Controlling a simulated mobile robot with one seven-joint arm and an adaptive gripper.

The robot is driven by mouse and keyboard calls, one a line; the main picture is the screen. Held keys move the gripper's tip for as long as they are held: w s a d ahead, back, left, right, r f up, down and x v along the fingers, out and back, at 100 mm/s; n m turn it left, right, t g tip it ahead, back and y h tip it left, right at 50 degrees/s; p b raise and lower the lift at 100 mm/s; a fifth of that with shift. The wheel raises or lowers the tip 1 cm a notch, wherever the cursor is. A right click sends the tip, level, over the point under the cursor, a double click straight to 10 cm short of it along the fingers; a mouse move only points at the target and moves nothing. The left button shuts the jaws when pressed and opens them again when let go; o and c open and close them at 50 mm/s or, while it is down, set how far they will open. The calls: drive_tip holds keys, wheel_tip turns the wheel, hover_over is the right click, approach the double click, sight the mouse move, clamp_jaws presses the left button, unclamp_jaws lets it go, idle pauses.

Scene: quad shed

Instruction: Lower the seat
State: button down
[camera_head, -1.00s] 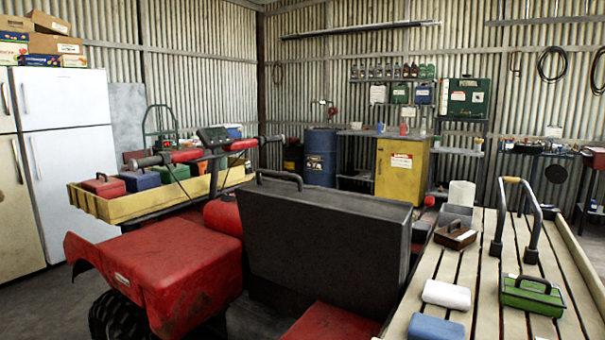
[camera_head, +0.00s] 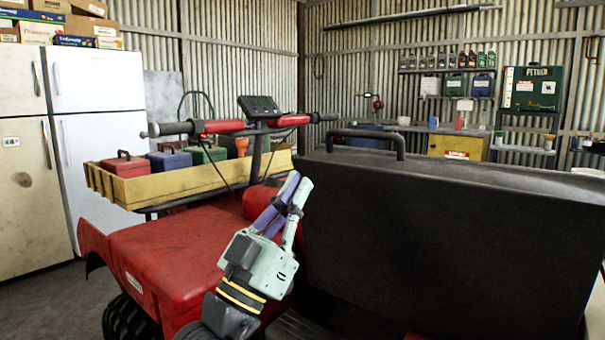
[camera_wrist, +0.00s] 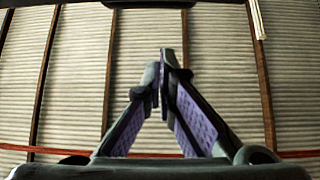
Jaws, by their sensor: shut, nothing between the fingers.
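The seat (camera_head: 430,240) is a large black slab raised upright, filling the right of the head view. A dark grab handle (camera_head: 370,133) stands on its top edge. My gripper (camera_head: 297,184) is shut and empty. It points up in front of the red quad body (camera_head: 175,250), to the left of the seat and lower than the handle. I cannot tell whether it touches the seat.
White fridges (camera_head: 100,110) stand at the left. Shelves and a yellow cabinet (camera_head: 455,147) are at the back wall. Some floor shows at lower left.

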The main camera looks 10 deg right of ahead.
drive_tip(key=w+d+f+p+x, duration=0.1)
drive_tip(key=p+x, duration=0.3)
drive_tip(key=x, duration=0.8)
drive_tip(key=shift+d+f+p, duration=0.25)
drive_tip(key=shift+d+p, duration=0.05)
drive_tip(key=shift+p, duration=0.05)
drive_tip(key=shift+w, duration=0.15)
